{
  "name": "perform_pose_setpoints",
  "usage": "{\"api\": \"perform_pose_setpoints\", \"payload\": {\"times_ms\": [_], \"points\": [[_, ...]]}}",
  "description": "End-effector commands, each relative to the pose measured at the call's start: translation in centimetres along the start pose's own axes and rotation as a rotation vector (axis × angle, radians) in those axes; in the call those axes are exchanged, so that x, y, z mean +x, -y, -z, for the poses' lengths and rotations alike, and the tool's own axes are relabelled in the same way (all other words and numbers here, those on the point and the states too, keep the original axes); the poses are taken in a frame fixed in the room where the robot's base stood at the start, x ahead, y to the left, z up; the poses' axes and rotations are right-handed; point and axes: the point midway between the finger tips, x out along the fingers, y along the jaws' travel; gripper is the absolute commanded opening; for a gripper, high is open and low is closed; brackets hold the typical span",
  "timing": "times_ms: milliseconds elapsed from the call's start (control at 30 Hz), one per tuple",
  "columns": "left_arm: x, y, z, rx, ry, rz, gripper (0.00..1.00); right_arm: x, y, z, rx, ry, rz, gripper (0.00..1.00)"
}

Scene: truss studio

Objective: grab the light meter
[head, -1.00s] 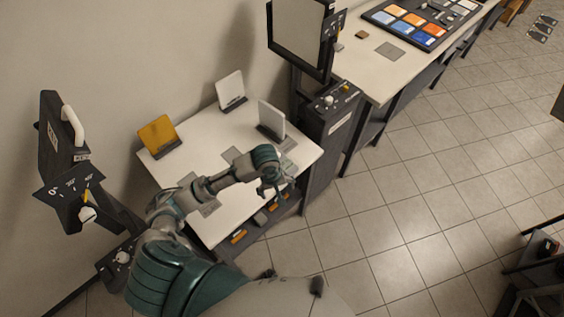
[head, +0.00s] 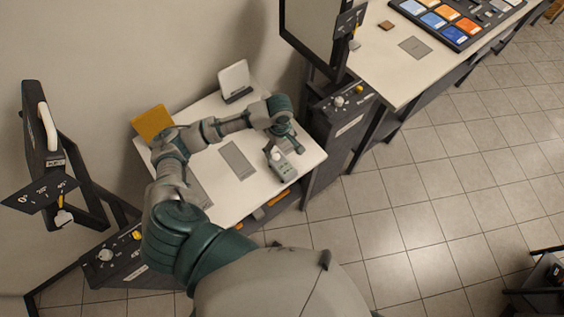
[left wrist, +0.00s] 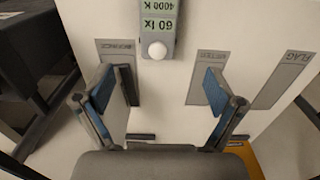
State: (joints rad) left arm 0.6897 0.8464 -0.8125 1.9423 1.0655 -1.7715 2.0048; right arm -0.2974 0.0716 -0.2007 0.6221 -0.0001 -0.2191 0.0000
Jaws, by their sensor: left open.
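The light meter (head: 286,172) is a small grey-green device with a white dome, lying on the white table near its right front edge. In the left wrist view the light meter (left wrist: 158,22) shows at the top, its green display reading 60 lx and 4000 K, dome towards me. My left gripper (head: 288,147) is over the right part of the table, beside the meter in the picture. In the left wrist view my left gripper (left wrist: 158,92) is open and empty, its blue-padded fingers apart and the meter beyond their tips. My right gripper is in neither view.
The white table (head: 207,112) carries an upright white panel (head: 234,78) and an amber panel (head: 152,121). Grey labelled patches, one reading METER (left wrist: 208,75), mark the tabletop. Black light stands flank the table. A second table (head: 385,65) stands at the upper right.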

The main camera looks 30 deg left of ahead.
Motion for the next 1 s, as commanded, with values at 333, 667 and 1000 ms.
{"api": "perform_pose_setpoints", "payload": {"times_ms": [333,667,1000], "points": [[7.1,-0.4,-0.3,0.001,-0.002,0.004,0.94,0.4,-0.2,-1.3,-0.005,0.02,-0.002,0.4],[10.8,0.0,0.2,0.0,0.003,0.002,0.94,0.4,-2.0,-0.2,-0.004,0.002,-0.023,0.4],[13.1,-0.1,0.0,0.002,0.0,0.001,0.94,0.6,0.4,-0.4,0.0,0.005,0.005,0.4]]}}
